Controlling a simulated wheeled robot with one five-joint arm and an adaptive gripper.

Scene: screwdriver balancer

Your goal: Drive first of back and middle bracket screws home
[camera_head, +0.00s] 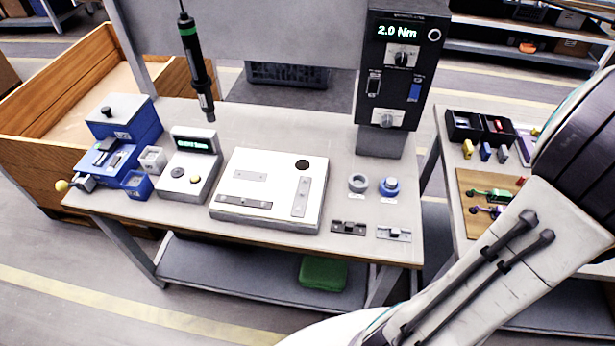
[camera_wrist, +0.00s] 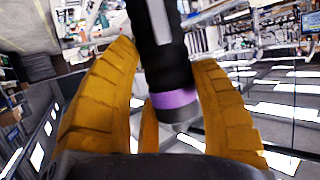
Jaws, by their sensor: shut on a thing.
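My gripper (camera_wrist: 165,110), with yellow ribbed fingers, shows in the wrist view. It is shut on a black driver (camera_wrist: 160,55) with a purple band near its end. The head view does not show my gripper or this driver. Another black driver (camera_head: 196,62) with a green band hangs upright above the table in the head view. A white fixture block (camera_head: 268,215) stands mid-table, with a light plate (camera_head: 250,175), a dark bar (camera_head: 244,202) and a grey bar (camera_head: 301,196) on it. A dark bracket (camera_head: 348,228) and a silver bracket (camera_head: 393,233) lie at the front right. Screws are too small to tell.
A controller column (camera_head: 381,140) reading 2.0 Nm stands at the back right. A grey ring (camera_head: 358,183) and a blue round part (camera_head: 389,187) are before it. A meter box (camera_head: 188,170) and blue devices (camera_head: 125,120) fill the left. A second table (camera_head: 465,240) is right.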

